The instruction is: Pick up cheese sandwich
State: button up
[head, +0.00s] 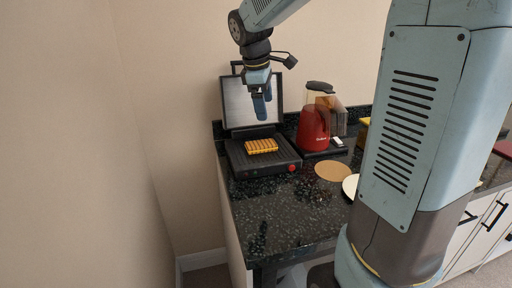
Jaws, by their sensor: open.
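The cheese sandwich (262,146), yellow-orange with grill lines, lies on the lower plate of a black sandwich press (243,162). The press lid (238,103) stands open behind it. My gripper (262,104) hangs above the sandwich, pointing down, in front of the open lid. It is open and empty, with a gap between it and the sandwich. Its fingers are seen nearly edge-on, so the gap between them is hard to make out.
A round tan board (333,171) and a partly hidden pale plate (350,186) lie to the right. The counter's front is mostly clear. A wall (165,110) bounds the left.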

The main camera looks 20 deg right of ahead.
jog(key=w+a+f+n+g, duration=0.2)
jog(key=w+f+n, duration=0.35)
jog(key=w, duration=0.55)
send_over(260, 143)
jog(key=a, duration=0.2)
jog(key=x, duration=0.3)
jog(key=a+x, duration=0.1)
jog(key=x, duration=0.4)
jog(key=shift+s+a+f, duration=0.15)
jog(key=shift+a+f, duration=0.15)
jog(key=shift+f, duration=0.25)
jog(key=shift+h, duration=0.3)
jog(key=shift+w+x, duration=0.15)
jog(key=shift+x, duration=1.15)
jog(key=shift+w+x, duration=0.2)
jog(key=shift+x, duration=1.15)
jog(key=shift+d+r, duration=0.1)
jog(key=shift+d, duration=0.05)
jog(key=shift+c, duration=0.4)
jog(key=c, duration=1.2)
